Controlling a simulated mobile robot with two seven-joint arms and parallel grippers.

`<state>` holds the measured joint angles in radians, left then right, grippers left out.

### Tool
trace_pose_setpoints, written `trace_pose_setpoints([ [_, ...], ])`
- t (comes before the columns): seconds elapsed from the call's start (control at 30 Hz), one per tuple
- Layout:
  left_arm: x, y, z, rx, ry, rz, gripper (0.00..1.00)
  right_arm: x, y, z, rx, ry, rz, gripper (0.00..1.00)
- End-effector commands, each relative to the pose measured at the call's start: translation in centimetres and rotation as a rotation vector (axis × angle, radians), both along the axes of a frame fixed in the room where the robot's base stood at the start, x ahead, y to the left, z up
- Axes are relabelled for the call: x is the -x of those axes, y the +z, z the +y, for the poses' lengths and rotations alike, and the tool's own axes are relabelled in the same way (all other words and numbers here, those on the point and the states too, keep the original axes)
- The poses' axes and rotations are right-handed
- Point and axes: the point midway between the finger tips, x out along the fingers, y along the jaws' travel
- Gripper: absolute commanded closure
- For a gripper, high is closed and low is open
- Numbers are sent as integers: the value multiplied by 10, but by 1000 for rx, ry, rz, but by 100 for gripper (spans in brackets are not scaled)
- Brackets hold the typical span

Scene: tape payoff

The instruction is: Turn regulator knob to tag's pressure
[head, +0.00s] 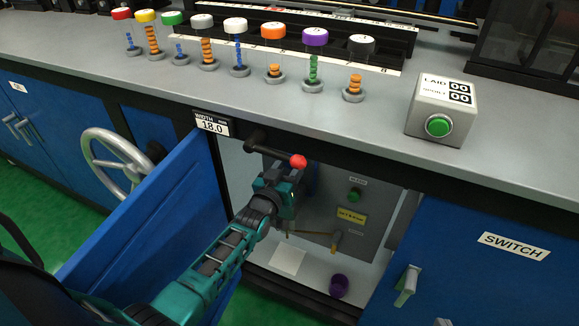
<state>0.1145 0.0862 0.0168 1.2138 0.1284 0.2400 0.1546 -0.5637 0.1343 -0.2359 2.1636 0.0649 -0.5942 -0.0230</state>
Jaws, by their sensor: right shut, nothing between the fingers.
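A grey panel (372,198) stands inside the open cabinet under the counter. It carries a yellow tag (351,217) whose small print I cannot read surely, a green button (355,195) under a small label, and a small orange-yellow lever (336,241) low down. My right gripper (297,184) reaches into the cabinet in front of the panel's left part, shut and empty. I cannot make out the regulator knob; it may be hidden behind my gripper. Whether the fingers touch anything is hidden. My left gripper is not in view.
A black bar with a red ball end (298,161) sticks out just above my right gripper. The open blue door (150,225) stands left of my arm. A purple cup (339,286) and a pale sheet (288,261) lie low in the cabinet. The counter edge overhangs.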

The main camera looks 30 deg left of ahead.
Motion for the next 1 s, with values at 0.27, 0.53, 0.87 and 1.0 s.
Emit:
trace_pose_setpoints([
  [0.27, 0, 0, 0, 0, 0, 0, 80, 2, -3, -1, 3, -1, 6, 100],
  [0.53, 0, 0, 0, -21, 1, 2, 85, 5, -4, -1, 4, -1, 14, 100],
  [0.87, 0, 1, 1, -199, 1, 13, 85, 5, 2, -2, 5, -3, 9, 100],
  [1.0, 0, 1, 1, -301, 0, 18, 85, 5, 1, -3, 9, -4, 14, 100],
])
